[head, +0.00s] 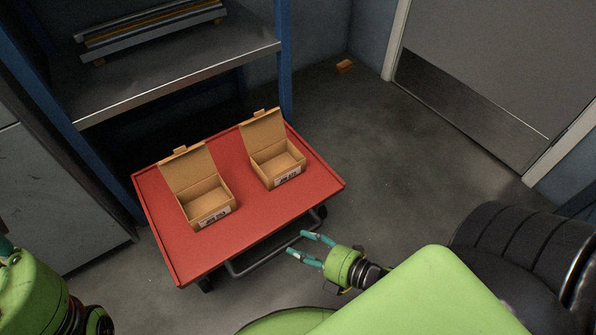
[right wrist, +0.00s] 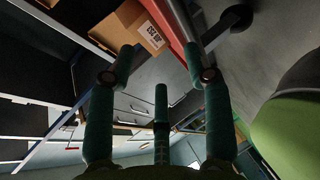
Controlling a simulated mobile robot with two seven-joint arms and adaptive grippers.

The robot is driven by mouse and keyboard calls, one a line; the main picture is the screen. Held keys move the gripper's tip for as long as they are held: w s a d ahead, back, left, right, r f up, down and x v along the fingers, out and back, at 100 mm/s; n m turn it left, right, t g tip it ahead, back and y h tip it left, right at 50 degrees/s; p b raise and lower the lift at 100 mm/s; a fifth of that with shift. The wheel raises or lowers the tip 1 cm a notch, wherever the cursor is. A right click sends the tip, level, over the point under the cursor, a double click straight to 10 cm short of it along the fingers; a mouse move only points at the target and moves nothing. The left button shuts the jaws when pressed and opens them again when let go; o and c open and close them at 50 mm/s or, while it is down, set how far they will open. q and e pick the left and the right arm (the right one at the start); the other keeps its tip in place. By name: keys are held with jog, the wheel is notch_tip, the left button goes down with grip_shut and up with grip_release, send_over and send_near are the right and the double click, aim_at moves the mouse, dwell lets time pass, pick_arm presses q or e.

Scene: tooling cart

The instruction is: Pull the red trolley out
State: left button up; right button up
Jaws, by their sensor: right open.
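The red trolley (head: 240,222) has a flat red top and stands in front of the shelf rack, its back part close to the rack. A dark tubular handle (head: 268,257) runs along its near side, below the top. My right gripper (head: 297,243) is open and empty, with its fingertips close to the right part of the handle. In the right wrist view the open fingers (right wrist: 160,60) point toward the trolley's red edge (right wrist: 170,30), and a grey bar lies by the right fingertip. I cannot tell whether they touch. My left arm shows at the lower left; its gripper is out of view.
Two open cardboard boxes, a left one (head: 207,203) and a right one (head: 278,167), stand on the trolley. A blue-posted rack with a metal shelf (head: 180,78) is behind. A grey cabinet (head: 50,200) stands left. The floor right of the trolley (head: 400,170) is clear toward the door (head: 500,70).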

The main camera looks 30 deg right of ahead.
jog(key=shift+f+p+v, duration=0.2)
jog(key=shift+p+v, duration=0.1)
jog(key=shift+v, duration=0.7)
jog(key=shift+s, duration=0.1)
jog(key=shift+p, duration=0.3)
